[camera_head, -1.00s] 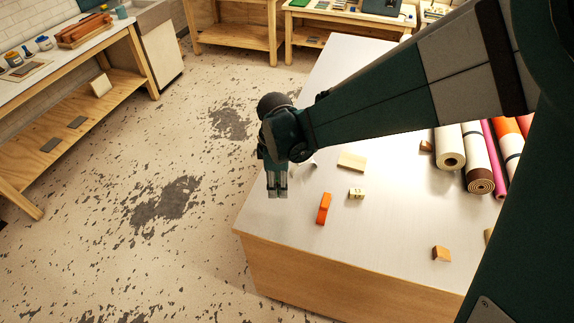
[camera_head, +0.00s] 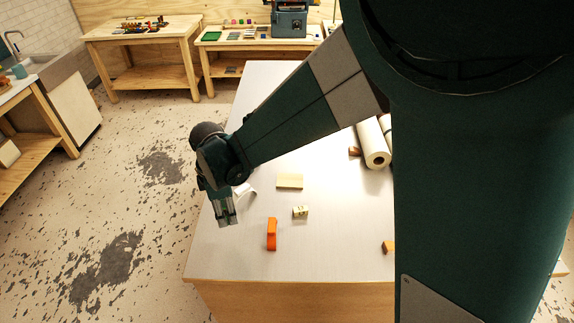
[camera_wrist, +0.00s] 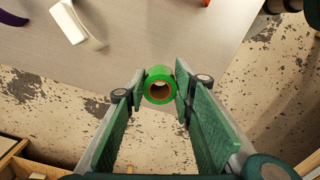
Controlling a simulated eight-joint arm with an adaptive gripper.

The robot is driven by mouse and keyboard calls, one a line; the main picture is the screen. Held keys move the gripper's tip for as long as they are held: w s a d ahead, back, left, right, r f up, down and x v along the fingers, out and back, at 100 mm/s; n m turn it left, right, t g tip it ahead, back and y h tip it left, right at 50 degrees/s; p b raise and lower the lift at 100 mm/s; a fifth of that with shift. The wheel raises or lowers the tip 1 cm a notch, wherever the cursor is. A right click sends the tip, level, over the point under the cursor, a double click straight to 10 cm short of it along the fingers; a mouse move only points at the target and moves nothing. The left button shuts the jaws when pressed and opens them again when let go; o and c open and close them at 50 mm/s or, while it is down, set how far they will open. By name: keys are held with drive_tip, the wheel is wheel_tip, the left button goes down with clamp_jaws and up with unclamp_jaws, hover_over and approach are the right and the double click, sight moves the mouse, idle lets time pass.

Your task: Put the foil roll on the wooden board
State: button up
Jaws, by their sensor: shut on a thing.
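My gripper (camera_wrist: 160,97) is shut on a green foil roll (camera_wrist: 158,73) with a brown core, its open end facing the wrist camera. The roll sits between the two fingertips. In the head view my gripper (camera_head: 228,220) points down at the left edge of the worktable (camera_head: 340,245); the roll cannot be made out there. A small pale wooden board (camera_head: 290,181) lies flat on the table, right of my gripper and a little farther back. Its top looks bare.
A white curved piece (camera_head: 245,190) lies close to my gripper and shows in the wrist view (camera_wrist: 77,22). An orange block (camera_head: 271,234) and a small cream block (camera_head: 300,212) stand in front of the board. Large rolls (camera_head: 374,145) lie at the right.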

drive_tip(key=w+d, duration=0.8)
drive_tip(key=w, duration=0.6)
drive_tip(key=r+n, duration=0.1)
drive_tip(key=r, duration=0.1)
hover_over(292, 179)
drive_tip(key=shift+a+f, duration=0.1)
drive_tip(key=shift+f, duration=0.1)
drive_tip(key=shift+s+f, duration=0.1)
drive_tip(key=shift+f, duration=0.05)
drive_tip(key=shift+f, duration=3)
drive_tip(key=shift+f+p, duration=0.4)
drive_tip(key=shift+f, duration=1.5)
drive_tip(key=shift+f, duration=0.1)
drive_tip(key=o, duration=0.9)
drive_tip(key=shift+c, duration=0.2)
